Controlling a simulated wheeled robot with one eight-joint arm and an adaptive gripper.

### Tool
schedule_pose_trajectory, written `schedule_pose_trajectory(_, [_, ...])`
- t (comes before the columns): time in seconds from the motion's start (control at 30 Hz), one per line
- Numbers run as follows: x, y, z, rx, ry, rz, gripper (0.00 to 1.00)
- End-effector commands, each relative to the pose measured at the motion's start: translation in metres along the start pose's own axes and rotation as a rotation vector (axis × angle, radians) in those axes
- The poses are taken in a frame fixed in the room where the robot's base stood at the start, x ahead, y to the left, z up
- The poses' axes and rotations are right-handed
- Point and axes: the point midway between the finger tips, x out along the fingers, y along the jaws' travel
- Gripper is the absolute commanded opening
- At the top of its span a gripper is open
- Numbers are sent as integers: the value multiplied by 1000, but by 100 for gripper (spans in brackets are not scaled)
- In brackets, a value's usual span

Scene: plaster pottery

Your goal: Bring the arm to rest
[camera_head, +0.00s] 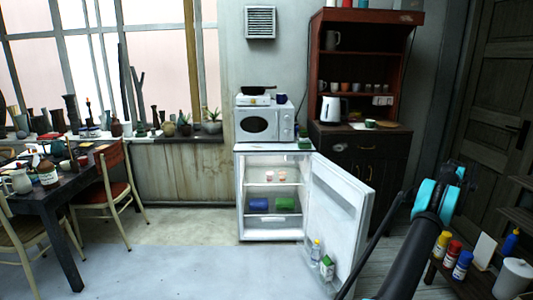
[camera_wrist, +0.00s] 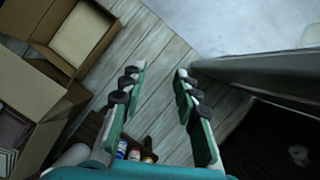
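My gripper (camera_wrist: 158,72) shows in the wrist view with its two green fingers apart and nothing between them. It points at bare wooden floor planks (camera_wrist: 150,62). In the head view my black arm with teal joints rises at the right, in front of the side shelf and near the open fridge door. I cannot make out the fingers there.
The white fridge (camera_head: 270,236) stands open, its door (camera_head: 338,205) swung toward my arm. A low shelf (camera_head: 445,285) with bottles (camera_head: 463,265) is at the right. Cardboard boxes (camera_wrist: 38,118) lie left in the wrist view. The grey floor (camera_head: 170,270) ahead is clear.

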Motion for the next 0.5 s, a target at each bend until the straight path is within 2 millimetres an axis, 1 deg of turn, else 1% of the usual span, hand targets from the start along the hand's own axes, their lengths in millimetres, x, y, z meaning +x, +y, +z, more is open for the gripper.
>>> schedule_pose_trajectory(0.37, [-10, -27, 21, -47, 33, 9, 31])
schedule_pose_trajectory(0.5, [-14, -43, 35, -77, 53, 14, 31])
